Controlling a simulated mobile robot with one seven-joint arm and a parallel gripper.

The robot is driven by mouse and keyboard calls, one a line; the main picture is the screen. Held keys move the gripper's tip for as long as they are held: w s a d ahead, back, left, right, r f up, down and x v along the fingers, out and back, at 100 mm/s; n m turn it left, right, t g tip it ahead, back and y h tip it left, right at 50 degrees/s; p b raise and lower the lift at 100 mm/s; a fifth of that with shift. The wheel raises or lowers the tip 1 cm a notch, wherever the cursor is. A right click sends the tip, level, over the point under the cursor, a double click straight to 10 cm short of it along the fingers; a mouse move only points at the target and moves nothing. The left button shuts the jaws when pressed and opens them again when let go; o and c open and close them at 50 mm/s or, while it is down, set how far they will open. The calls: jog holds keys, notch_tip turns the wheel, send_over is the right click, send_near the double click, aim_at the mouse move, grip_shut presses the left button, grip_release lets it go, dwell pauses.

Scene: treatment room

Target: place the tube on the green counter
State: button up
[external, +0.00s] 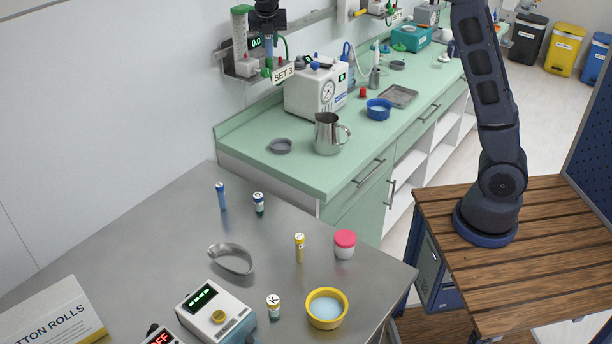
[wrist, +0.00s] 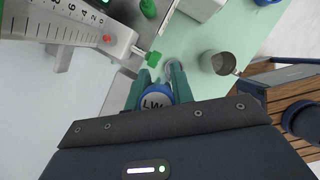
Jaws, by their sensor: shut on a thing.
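My gripper (external: 268,28) is high up at the top of the external view, in front of the wall rail and above the SET 3 unit. In the wrist view, its green fingers (wrist: 160,92) are shut on a tube (wrist: 155,101) with a blue cap marked LW. The tube's body (external: 268,50) shows as a blue upright piece under my gripper, partly lost among the wall fittings. The green counter (external: 312,178) runs along the wall below and to the right. It also shows in the wrist view (wrist: 184,42), beyond the fingers.
A white machine (external: 316,90), a metal jug (external: 327,134), a grey dish (external: 281,146) and a blue bowl (external: 378,109) stand on the counter. The SET 3 wall unit (external: 248,68) is close to my gripper. The counter's near-left part is mostly clear. Other tubes stand on the steel table (external: 165,235).

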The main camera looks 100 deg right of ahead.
jog(key=s+d+m+g, duration=0.1)
jog(key=s+d+m, duration=0.2)
jog(key=s+d, duration=0.5)
jog(key=f, duration=1)
jog(key=s+a+f, duration=0.1)
jog(key=f, duration=2)
jog(key=shift+s+a+f, duration=0.35)
jog(key=shift+a+f, duration=0.05)
jog(key=shift+d+f, duration=0.3)
jog(key=shift+d, duration=0.7)
jog(key=shift+d+f, duration=0.25)
jog(key=shift+d, duration=0.75)
jog(key=shift+f, duration=0.1)
jog(key=shift+f, duration=0.2)
jog(key=o, duration=1)
jog(key=shift+c, duration=0.2)
jog(key=shift+r, duration=0.1)
